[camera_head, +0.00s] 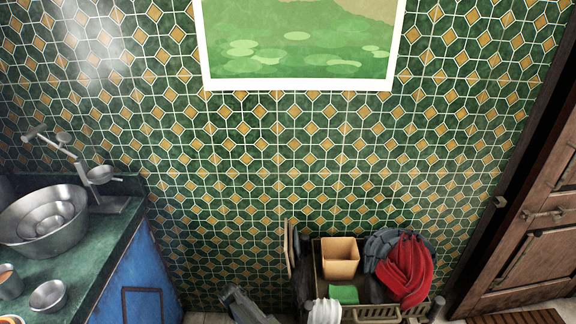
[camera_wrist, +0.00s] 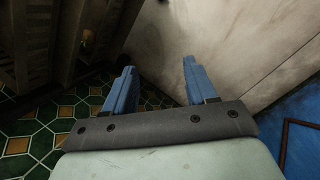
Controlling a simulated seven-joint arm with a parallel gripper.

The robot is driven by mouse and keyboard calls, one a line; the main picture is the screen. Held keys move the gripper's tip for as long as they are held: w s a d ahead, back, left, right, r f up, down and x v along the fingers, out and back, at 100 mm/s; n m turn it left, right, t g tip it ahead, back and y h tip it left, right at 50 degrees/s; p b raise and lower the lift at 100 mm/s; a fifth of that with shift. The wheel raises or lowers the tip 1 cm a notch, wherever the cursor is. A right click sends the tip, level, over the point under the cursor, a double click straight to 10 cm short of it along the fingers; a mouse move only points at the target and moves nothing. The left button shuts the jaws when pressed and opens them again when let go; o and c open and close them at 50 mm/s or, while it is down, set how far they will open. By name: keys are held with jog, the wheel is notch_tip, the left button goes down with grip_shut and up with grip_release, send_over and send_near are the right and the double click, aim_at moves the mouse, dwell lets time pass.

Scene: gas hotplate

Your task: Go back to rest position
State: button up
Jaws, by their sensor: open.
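My gripper (camera_wrist: 159,66) shows in the wrist view with its two blue fingers apart. Nothing is between the fingers. Behind them is a pale, flat, stained surface, and a green and yellow tiled area (camera_wrist: 50,130) lies at the lower left. In the head view, the fingers cannot be made out. A dark grey angular part (camera_head: 245,305) shows at the bottom edge there; I cannot tell whether it is mine. No hotplate shows in either view.
A green counter over a blue cabinet (camera_head: 135,280) holds metal bowls (camera_head: 45,225) at the left. A rack (camera_head: 375,312) with a tan container (camera_head: 340,257), red cloth (camera_head: 404,268) and white dishes stands at the bottom. A wooden door (camera_head: 535,220) is at the right.

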jog(key=s+d+f+g, duration=0.1)
jog(key=s+d+f, duration=0.45)
jog(key=d, duration=0.25)
jog(key=s+d+f+g, duration=0.1)
jog(key=s+d+f, duration=0.4)
jog(key=s+d, duration=0.25)
jog(key=s+d+r+m+g+y, duration=0.2)
jog(key=s+d+r+m, duration=0.2)
jog(key=s+d, duration=0.3)
jog(key=s+d+r+m+g+y, duration=0.2)
jog(key=s+d+r+m, duration=0.2)
jog(key=s+d+r, duration=0.3)
jog(key=s, duration=0.5)
jog(key=shift+s+d+g, duration=0.15)
jog(key=shift+s+g, duration=0.15)
jog(key=shift+s, duration=0.05)
